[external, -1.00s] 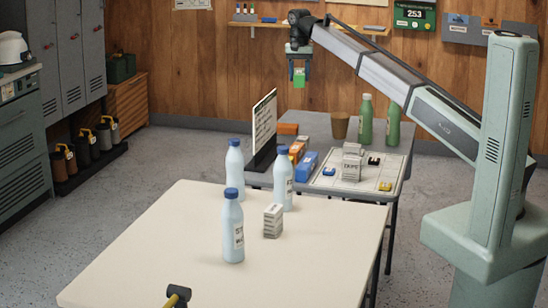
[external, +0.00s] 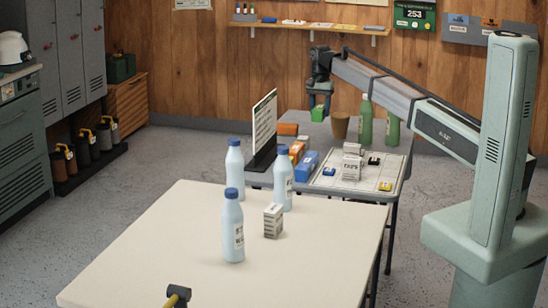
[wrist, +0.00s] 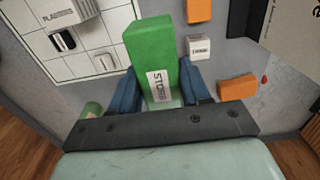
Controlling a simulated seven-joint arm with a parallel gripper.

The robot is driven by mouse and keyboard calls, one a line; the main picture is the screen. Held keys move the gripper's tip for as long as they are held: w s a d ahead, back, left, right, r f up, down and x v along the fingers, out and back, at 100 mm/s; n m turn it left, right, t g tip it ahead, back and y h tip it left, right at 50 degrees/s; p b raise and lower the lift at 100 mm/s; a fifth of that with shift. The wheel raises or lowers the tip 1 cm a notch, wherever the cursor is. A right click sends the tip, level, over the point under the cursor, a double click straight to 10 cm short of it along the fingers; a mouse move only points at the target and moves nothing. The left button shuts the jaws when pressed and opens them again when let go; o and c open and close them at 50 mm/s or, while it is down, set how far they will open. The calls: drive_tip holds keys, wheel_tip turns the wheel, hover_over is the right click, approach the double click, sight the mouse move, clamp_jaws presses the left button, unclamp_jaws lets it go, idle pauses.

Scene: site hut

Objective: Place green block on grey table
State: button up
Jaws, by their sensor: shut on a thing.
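The green block (external: 317,114), with a white label reading "STORE" in the wrist view (wrist: 148,50), is between the blue fingers of my gripper (external: 319,103). My gripper is shut on it and holds it upright below the wrist in the external view. The grey table (external: 322,136) stands behind the cream table, and the block is over its far left part. The block's lower end is near the tabletop; I cannot tell whether it touches. The grey tabletop also shows around the block in the wrist view (wrist: 222,66).
The cream table (external: 180,240) holds several blue-capped bottles.

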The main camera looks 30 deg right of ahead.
wheel_tip(320, 180, down, 14)
idle(0.7)
drive_tip(key=shift+f, duration=0.15)
drive_tip(key=o, duration=1.1)
drive_tip(key=shift+o, duration=0.2)
wheel_tip(320, 180, up, 12)
drive_tip(key=shift+r, duration=0.2)
